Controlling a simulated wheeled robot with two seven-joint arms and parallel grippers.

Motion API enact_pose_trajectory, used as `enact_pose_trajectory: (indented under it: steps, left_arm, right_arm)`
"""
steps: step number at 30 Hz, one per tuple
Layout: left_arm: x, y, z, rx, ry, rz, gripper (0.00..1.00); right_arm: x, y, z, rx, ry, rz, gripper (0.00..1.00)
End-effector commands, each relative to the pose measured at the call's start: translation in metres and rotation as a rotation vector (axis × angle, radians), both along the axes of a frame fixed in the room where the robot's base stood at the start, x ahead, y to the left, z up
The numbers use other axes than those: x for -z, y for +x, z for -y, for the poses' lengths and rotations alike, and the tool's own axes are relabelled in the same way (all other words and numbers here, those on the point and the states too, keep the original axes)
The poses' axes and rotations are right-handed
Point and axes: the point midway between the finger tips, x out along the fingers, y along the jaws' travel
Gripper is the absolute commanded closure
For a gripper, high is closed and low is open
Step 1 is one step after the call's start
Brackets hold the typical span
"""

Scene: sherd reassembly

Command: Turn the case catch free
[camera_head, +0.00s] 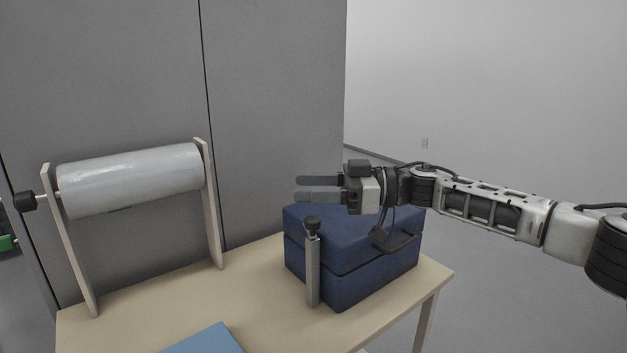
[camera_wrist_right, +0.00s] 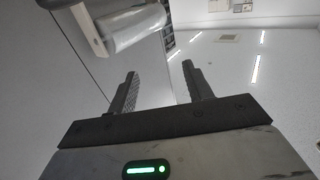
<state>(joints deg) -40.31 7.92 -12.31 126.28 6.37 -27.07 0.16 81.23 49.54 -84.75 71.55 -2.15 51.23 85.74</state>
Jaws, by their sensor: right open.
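A dark blue case (camera_head: 375,285) stands on the right part of the table, its lid down on its lower half. My right gripper (camera_head: 300,188) is open and empty, level, above the case's lid and above the knob, pointing left. Its two fingers stand apart in the right wrist view (camera_wrist_right: 160,72). My left gripper is out of view.
A wooden table (camera_head: 140,306) carries these things. A clear plastic roll (camera_head: 130,180) hangs between two wooden uprights at the left. A light blue flat thing (camera_head: 208,341) lies at the front edge of view. The table between the roll stand and case is clear. A grey panel stands behind.

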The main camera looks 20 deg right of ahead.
Motion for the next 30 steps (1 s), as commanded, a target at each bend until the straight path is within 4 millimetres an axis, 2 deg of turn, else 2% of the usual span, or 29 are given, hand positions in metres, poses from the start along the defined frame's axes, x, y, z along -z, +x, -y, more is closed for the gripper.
enact_pose_trajectory:
  steps: [9,15,21,30]
  left_arm:
    - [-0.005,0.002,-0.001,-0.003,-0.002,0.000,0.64]
    - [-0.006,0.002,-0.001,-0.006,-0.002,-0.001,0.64]
    - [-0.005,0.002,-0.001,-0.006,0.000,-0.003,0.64]
    - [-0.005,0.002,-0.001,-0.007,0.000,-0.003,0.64]
  right_arm:
    - [-0.024,-0.054,-0.014,-0.001,-0.001,-0.001,0.49]
    - [-0.035,-0.077,-0.022,-0.001,-0.001,-0.001,0.49]
    - [-0.038,-0.085,-0.024,0.000,-0.001,-0.001,0.49]
    - [-0.036,-0.085,-0.026,-0.002,0.001,-0.002,0.50]
